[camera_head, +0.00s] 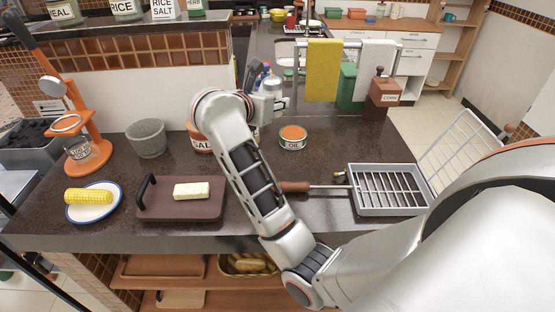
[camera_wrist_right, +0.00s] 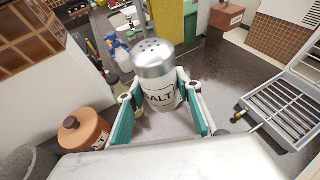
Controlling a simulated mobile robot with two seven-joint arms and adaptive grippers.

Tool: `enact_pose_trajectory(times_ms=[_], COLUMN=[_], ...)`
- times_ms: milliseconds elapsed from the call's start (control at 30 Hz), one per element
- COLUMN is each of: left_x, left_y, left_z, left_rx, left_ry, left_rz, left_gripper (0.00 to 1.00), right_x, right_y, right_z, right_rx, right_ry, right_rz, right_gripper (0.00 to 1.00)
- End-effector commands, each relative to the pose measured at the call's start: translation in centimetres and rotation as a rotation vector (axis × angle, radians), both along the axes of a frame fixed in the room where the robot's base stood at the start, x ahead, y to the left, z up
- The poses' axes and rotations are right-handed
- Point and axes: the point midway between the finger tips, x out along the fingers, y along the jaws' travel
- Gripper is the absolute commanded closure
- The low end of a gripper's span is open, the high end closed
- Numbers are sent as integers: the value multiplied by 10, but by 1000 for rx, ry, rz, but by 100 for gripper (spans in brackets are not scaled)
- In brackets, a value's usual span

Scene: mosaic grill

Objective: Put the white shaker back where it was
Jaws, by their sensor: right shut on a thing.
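The white shaker (camera_wrist_right: 158,95), with a grey metal holed lid and a SALT label, stands between the fingers of my right gripper (camera_wrist_right: 162,112) in the right wrist view. The gripper is shut on it. In the head view the right gripper (camera_head: 264,106) is beyond the middle of the dark counter, and the shaker (camera_head: 271,88) shows partly behind my arm. It looks held upright above the counter; I cannot tell its exact height. My left gripper is not in view.
An orange SALT pot (camera_head: 199,143) stands left of my wrist, and an OIL tin (camera_head: 293,137) to the right. A grill grate (camera_head: 389,190) lies at right. A board with butter (camera_head: 192,190), a corn plate (camera_head: 76,209) and a grey mortar (camera_head: 147,138) are at left.

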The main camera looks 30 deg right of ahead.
Motion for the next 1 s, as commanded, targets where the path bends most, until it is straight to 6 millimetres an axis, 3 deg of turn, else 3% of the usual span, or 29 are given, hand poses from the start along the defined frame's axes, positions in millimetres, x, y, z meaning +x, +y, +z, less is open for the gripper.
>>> enact_pose_trajectory(times_ms=[133,267,533,767,1000], left_x=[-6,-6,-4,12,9], left_y=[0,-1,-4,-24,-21], left_z=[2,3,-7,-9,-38], left_rx=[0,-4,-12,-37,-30], left_ry=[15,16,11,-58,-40], left_rz=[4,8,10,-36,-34], left_gripper=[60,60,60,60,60], right_x=[-3,-5,-5,-5,-5], right_y=[-4,-7,-8,-7,-7], right_z=[12,8,-53,-107,-141], right_rx=[2,-1,-3,-2,0], right_ry=[0,1,0,2,1], right_rz=[-107,-141,-143,-143,-141], right_gripper=[90,90,90,90,90])
